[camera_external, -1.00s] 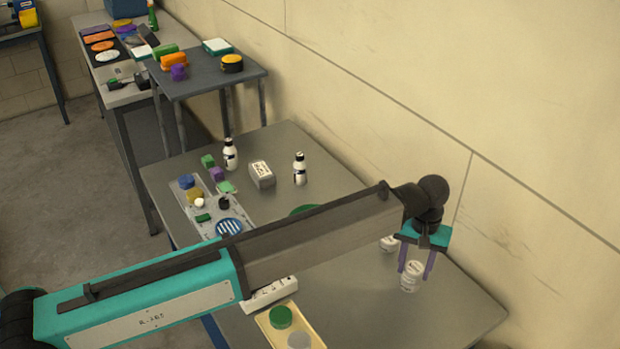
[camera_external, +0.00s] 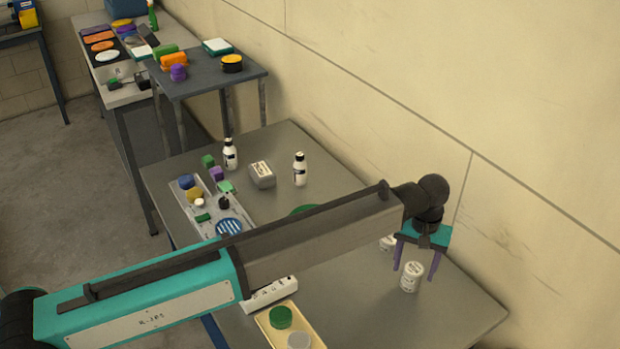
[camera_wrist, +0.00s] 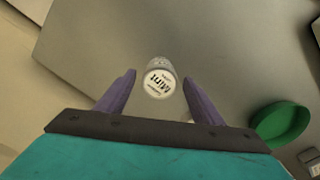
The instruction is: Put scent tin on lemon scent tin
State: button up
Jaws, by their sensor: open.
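A white scent tin (camera_external: 411,277) stands upright near the right end of the table, between my gripper's spread fingers. In the wrist view its pale lid (camera_wrist: 158,84) carries dark lettering that seems to read "MINT". I cannot tell whether this is one tin or one resting on another. A second white tin (camera_external: 387,243) stands behind it, partly hidden by my gripper; its label is unreadable. My gripper (camera_external: 416,274) points down with its purple fingers open. In the wrist view, gaps show between the tin and both fingers (camera_wrist: 159,92).
A wall runs close behind the table (camera_external: 468,318). A green round thing (camera_wrist: 282,122) lies to the right in the wrist view. A cream tray (camera_external: 272,332) with round pieces is at the front. Bottles (camera_external: 299,170) and a grey box (camera_external: 262,175) stand farther back.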

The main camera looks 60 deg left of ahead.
aim_at(414, 269)
notch_tip(414, 269, up, 12)
jog(key=b, duration=0.3)
dwell(0.4)
jog(key=shift+f, duration=0.1)
dwell(0.5)
